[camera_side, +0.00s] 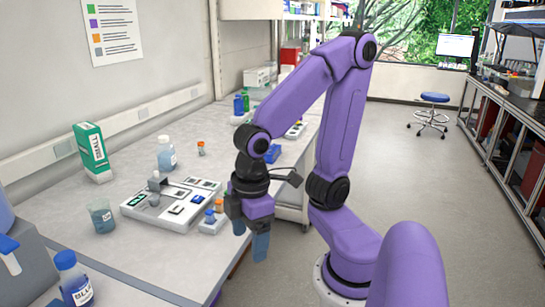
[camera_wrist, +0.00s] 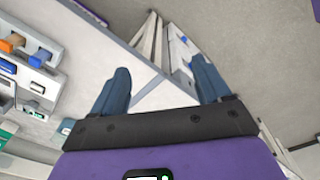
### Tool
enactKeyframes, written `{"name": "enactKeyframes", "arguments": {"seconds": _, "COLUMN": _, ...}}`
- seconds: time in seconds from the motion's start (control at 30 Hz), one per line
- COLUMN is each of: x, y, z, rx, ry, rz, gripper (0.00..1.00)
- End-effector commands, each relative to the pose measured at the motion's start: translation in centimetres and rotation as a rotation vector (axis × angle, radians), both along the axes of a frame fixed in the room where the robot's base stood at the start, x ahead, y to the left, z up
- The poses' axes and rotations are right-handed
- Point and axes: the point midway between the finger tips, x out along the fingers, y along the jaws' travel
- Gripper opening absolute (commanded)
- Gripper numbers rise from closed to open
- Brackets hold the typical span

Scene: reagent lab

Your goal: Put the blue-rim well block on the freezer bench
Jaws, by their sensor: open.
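My gripper (camera_side: 250,243) points down just off the bench's right edge, with its two blue fingers apart and nothing between them. In the wrist view my gripper (camera_wrist: 160,80) is open over the bench edge and a white frame beside it. I cannot clearly pick out the blue-rim well block. A small blue item (camera_side: 272,153) lies on the bench behind my wrist, but I cannot tell what it is. No surface is readable as the freezer bench.
A white panelled device (camera_side: 150,214) lies on the bench (camera_side: 120,258). Beside it is a small rack with orange and blue caps (camera_side: 212,220). A beaker (camera_side: 102,217), a clear bottle (camera_side: 166,155) and a green-white box (camera_side: 92,153) stand around it. The floor (camera_side: 420,180) right is open.

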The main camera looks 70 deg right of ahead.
Motion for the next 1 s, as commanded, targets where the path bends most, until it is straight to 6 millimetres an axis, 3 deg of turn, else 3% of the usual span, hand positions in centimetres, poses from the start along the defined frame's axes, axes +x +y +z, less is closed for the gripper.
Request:
{"name": "enactKeyframes", "arguments": {"seconds": 0.27, "x": 10.5, "y": -1.8, "z": 1.2, "rx": 0.005, "ry": -0.089, "rz": -0.445, "gripper": 0.77}}
{"name": "enactKeyframes", "arguments": {"seconds": 0.47, "x": 17.6, "y": -6.1, "z": 1.8, "rx": 0.000, "ry": -0.156, "rz": -0.757, "gripper": 0.77}}
{"name": "enactKeyframes", "arguments": {"seconds": 0.7, "x": 24.4, "y": -14.1, "z": 2.2, "rx": -0.013, "ry": -0.243, "rz": -1.131, "gripper": 0.77}}
{"name": "enactKeyframes", "arguments": {"seconds": 0.87, "x": 27.4, "y": -21.1, "z": 2.3, "rx": -0.029, "ry": -0.305, "rz": -1.376, "gripper": 0.77}}
{"name": "enactKeyframes", "arguments": {"seconds": 1.0, "x": 28.8, "y": -27.8, "z": 2.2, "rx": -0.048, "ry": -0.363, "rz": -1.588, "gripper": 0.77}}
